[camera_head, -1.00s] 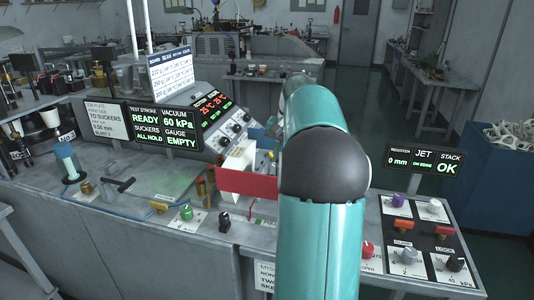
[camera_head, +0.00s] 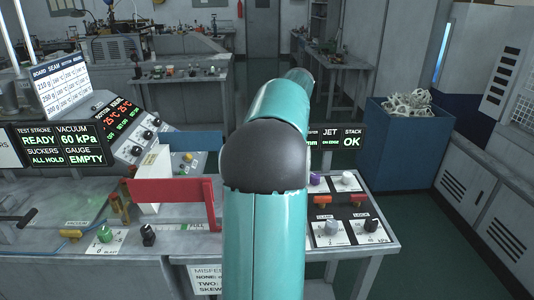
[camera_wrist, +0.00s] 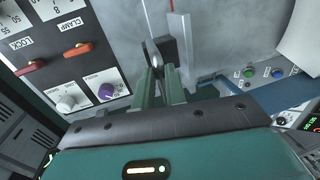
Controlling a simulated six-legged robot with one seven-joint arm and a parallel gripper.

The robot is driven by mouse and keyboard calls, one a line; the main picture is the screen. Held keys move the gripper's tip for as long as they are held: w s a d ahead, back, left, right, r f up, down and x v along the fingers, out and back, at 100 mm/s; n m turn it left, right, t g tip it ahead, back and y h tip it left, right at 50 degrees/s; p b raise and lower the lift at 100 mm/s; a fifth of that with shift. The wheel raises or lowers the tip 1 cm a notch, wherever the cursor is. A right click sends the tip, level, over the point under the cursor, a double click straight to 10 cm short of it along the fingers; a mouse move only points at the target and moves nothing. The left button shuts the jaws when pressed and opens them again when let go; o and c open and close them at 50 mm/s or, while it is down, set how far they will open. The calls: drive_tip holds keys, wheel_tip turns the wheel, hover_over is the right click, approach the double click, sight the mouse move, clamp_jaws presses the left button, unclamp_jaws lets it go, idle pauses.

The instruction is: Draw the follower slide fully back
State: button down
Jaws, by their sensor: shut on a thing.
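In the wrist view, my gripper (camera_wrist: 161,70) has its two green fingers close together, shut on a small metal piece at a dark block (camera_wrist: 170,46). I take this to be the follower slide; its name is not readable. A thin upright metal strip (camera_wrist: 181,42) stands just right of the block. The fingers hide part of the held piece. In the head view my teal arm covers the gripper and the slide.
A control panel (camera_head: 345,208) with CLAMP and LOCK knobs is right of my arm. A red guard (camera_head: 170,190) and white block (camera_head: 152,178) stand left. A blue bin (camera_head: 403,140) is at the right, beyond the bench. The floor right of the bench is clear.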

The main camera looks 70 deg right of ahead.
drive_tip(key=shift+s+d+r, duration=0.1)
drive_tip(key=shift+s+d, duration=0.05)
drive_tip(key=shift+s, duration=0.2)
drive_tip(key=c, duration=1.5)
unclamp_jaws()
drive_tip(key=shift+s+d, duration=0.1)
drive_tip(key=shift+o, duration=0.2)
wheel_tip(320, 180, up, 14)
drive_tip(key=s+d, duration=0.1)
drive_tip(key=shift+s+f, duration=0.25)
drive_tip(key=shift+s, duration=0.15)
